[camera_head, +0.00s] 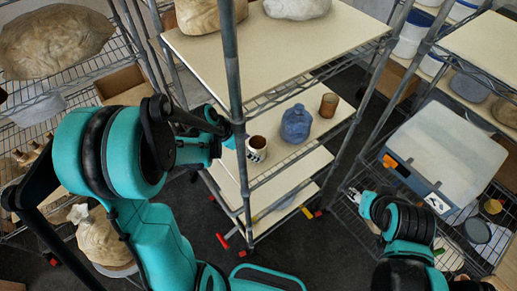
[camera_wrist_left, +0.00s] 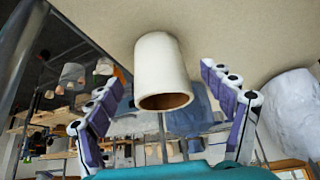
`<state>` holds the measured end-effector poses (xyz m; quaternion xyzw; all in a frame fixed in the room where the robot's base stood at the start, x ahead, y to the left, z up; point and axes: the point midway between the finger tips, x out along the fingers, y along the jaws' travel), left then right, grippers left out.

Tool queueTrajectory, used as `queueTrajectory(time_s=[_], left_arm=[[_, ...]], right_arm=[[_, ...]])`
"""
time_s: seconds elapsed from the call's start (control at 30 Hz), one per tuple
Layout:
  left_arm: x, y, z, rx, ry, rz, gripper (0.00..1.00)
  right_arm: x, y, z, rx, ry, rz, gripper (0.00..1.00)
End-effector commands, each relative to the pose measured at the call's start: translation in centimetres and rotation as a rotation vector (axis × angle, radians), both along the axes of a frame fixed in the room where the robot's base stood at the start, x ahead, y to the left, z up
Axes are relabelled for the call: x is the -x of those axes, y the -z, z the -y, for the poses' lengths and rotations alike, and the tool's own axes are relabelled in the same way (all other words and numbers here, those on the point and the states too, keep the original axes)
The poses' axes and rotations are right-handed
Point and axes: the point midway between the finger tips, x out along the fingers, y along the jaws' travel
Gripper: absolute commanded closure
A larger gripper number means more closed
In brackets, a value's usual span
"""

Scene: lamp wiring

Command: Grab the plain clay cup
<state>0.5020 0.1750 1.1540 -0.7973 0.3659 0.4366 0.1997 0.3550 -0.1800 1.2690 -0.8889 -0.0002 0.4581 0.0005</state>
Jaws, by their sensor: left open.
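A pale, plain-sided cup with a brown inside (camera_wrist_left: 163,65) stands on a shelf board. It appears upside down in the left wrist view, between the two spread fingers of my left gripper (camera_wrist_left: 162,88), with a gap on each side. In the head view this cup (camera_head: 258,142) is at the left of the middle shelf, with my left gripper (camera_head: 240,145) close at its left; the dark and white marks there may be fingertips. A plain brown cup (camera_head: 328,104) stands farther right. My right gripper (camera_head: 364,201) is at the lower right, its fingers too small to judge.
A blue jar (camera_head: 296,124) stands between the two cups and shows behind the pale cup in the wrist view. A shelf post (camera_head: 233,90) rises beside my left gripper, and the upper shelf (camera_head: 280,50) overhangs. A lidded case (camera_head: 445,150) is near my right arm.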

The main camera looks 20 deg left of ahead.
Motion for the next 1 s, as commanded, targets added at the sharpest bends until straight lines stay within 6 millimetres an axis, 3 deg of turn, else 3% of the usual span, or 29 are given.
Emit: queueTrajectory(time_s=[0.27,0.3,0.5,0.73,1.0], left_arm=[[-2.2,-0.1,2.6,-0.002,0.004,0.0,0.19],[-2.5,0.6,2.8,-0.002,0.003,0.001,0.19],[-3.1,2.4,3.6,0.0,0.0,0.0,0.19],[-3.1,2.5,3.7,-0.001,-0.001,0.0,0.19],[-3.1,2.5,3.6,-0.001,-0.001,0.0,0.83]], right_arm=[[0.0,-0.4,0.0,0.0,0.0,0.0,0.55],[0.0,-0.2,0.0,0.0,0.0,0.0,0.55],[0.0,0.0,0.0,0.0,0.0,0.0,0.55],[0.0,0.0,0.0,0.0,0.0,0.0,0.55],[0.0,0.0,0.0,0.0,0.0,0.0,0.55]])
